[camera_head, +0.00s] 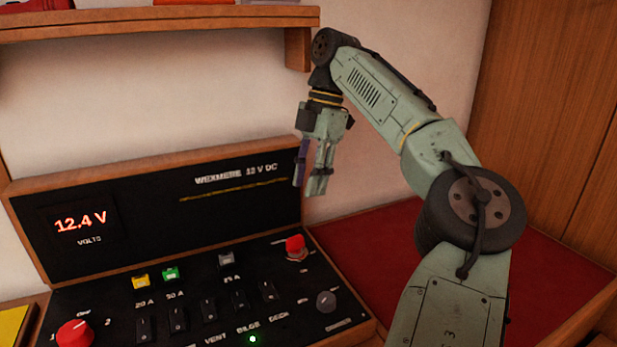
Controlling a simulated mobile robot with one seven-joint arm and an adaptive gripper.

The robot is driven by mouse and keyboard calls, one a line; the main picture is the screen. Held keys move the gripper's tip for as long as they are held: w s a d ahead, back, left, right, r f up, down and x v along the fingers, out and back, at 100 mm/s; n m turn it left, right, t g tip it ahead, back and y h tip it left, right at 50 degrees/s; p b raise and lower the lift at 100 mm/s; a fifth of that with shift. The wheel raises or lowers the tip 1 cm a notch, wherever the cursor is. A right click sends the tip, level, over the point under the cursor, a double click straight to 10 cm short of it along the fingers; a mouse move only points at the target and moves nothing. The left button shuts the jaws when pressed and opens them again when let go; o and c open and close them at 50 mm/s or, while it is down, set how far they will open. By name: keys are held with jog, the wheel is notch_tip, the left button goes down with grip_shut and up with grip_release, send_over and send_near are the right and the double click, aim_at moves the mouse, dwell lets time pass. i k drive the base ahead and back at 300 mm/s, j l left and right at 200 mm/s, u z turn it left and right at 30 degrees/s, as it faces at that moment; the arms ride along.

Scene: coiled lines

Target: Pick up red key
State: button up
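A red key-like piece (295,245) stands upright in a small mount at the upper right of the black switch panel. A larger round red knob (75,333) sits at the panel's lower left. I cannot tell for certain which of the two is the red key; the upper right one looks more like it. My gripper (308,187) hangs pointing down above and slightly right of the upper right red piece, clearly apart from it. Its two fingers are apart with a gap between them, and nothing shows in the gap.
The black panel (240,255) has an upright back with a 12.4 V display (80,222), plus switches, coloured fuses and a grey knob (326,301). A wooden shelf (160,22) runs above. A red surface (390,240) with a wooden edge lies at right, largely clear.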

aim_at(295, 248)
jog(key=k+l, duration=0.3)
jog(key=k, duration=0.15)
jog(key=k+l, duration=0.25)
jog(key=k, duration=0.2)
